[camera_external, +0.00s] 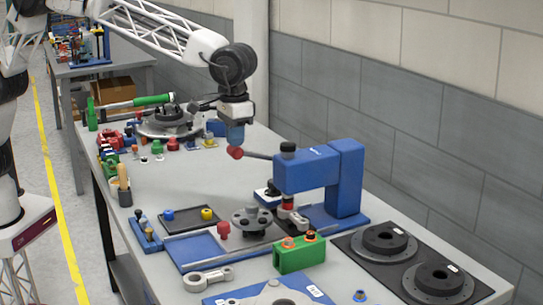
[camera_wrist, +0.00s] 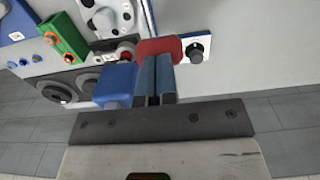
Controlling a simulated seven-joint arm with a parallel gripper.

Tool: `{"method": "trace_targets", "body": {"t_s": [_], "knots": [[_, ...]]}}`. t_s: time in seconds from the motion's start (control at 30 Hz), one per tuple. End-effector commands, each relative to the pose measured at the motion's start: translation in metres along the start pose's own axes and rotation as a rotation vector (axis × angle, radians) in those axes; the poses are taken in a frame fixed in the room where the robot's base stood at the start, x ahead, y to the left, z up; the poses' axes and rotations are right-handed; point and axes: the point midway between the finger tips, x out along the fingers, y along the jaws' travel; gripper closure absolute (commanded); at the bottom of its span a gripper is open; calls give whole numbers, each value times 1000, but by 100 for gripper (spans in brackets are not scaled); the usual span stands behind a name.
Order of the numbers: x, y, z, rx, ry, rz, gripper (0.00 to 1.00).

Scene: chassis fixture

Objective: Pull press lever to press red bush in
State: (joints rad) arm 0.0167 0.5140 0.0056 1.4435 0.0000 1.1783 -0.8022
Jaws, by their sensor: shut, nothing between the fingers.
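The blue press (camera_external: 345,180) stands on the bench, with its lever (camera_external: 258,156) sticking out to the left and ending in a red knob (camera_external: 235,152). My gripper (camera_external: 236,142) points down right at the knob. In the wrist view, the shut blue fingers (camera_wrist: 153,68) are side by side, with the red knob (camera_wrist: 160,46) showing beyond their tips. I cannot tell whether they touch it. A small red part, apparently the red bush (camera_external: 288,201), is under the press head, over a grey link part. The press body (camera_wrist: 116,84) partly shows in the wrist view.
A green block (camera_external: 300,254) with orange-topped parts stands before the press. A grey flanged part (camera_external: 252,220) and a red peg (camera_external: 223,229) are left of it. Black discs (camera_external: 385,240) lie right. The bench left of the lever is mostly clear.

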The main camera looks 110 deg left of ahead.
Motion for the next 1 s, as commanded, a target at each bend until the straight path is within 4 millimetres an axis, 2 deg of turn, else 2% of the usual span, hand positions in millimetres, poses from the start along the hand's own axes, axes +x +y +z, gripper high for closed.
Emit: {"method": "trace_targets", "body": {"t_s": [1.0], "knots": [[15,0,5,0,-1,-2,100]]}}
